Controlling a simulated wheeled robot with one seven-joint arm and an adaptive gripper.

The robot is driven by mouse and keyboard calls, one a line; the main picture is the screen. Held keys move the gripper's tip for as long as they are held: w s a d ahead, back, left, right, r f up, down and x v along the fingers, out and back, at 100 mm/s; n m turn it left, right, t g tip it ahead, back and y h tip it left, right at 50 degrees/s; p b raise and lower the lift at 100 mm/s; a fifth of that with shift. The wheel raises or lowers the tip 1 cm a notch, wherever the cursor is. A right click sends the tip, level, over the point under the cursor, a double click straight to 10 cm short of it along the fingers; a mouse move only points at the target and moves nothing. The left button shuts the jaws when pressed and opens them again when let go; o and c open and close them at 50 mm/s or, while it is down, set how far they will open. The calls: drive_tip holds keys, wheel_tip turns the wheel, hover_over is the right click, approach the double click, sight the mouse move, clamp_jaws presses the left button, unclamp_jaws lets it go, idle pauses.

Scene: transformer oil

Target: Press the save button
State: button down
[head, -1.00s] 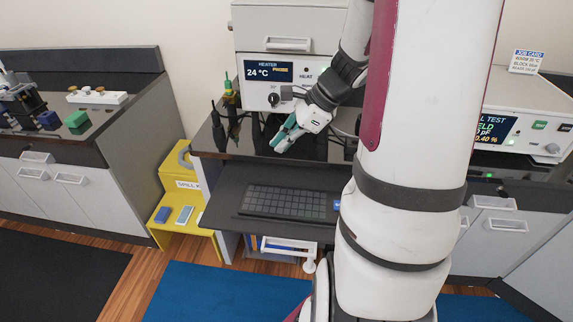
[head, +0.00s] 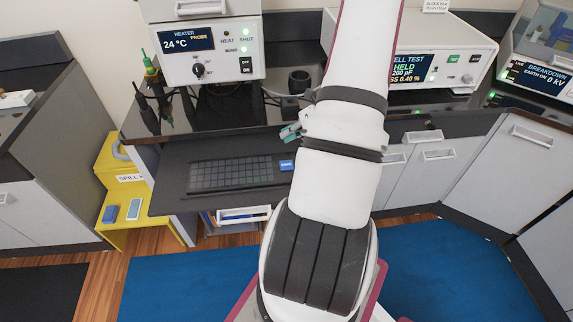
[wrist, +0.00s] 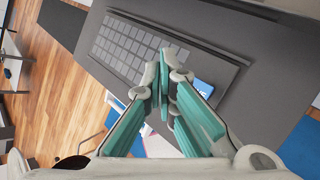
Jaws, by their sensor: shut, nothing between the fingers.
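The save button (head: 287,165) is a small blue key with pale lettering at the right end of the dark keyboard (head: 232,172). In the wrist view the blue save button (wrist: 204,88) shows just right of my fingertips, partly hidden by them. My gripper (wrist: 164,78) is shut and empty, its teal fingers together over the right part of the keyboard. The fingers look apart from the button, but the exact gap cannot be told. In the head view my gripper (head: 291,131) shows only as a teal bit above the button, the rest hidden by my arm.
The keyboard lies on a dark shelf below the black bench top. A heater unit (head: 203,50) and a cell test unit (head: 440,55) stand on the bench. A yellow step stand (head: 112,188) is at the left. The space around the button looks clear.

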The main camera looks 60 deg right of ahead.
drive_tip(key=b, duration=0.4)
hover_over(287, 163)
wheel_tip(287, 163, down, 7)
drive_tip(key=shift+d+f, duration=0.1)
drive_tip(key=shift+s+f+b, duration=0.1)
drive_tip(key=shift+f+b, duration=0.55)
drive_tip(key=shift+f, duration=0.15)
idle(0.9)
drive_tip(key=shift+f+b, duration=0.35)
drive_tip(key=shift+f, duration=0.05)
drive_tip(key=shift+f, duration=0.4)
idle(0.5)
drive_tip(key=shift+r, duration=0.85)
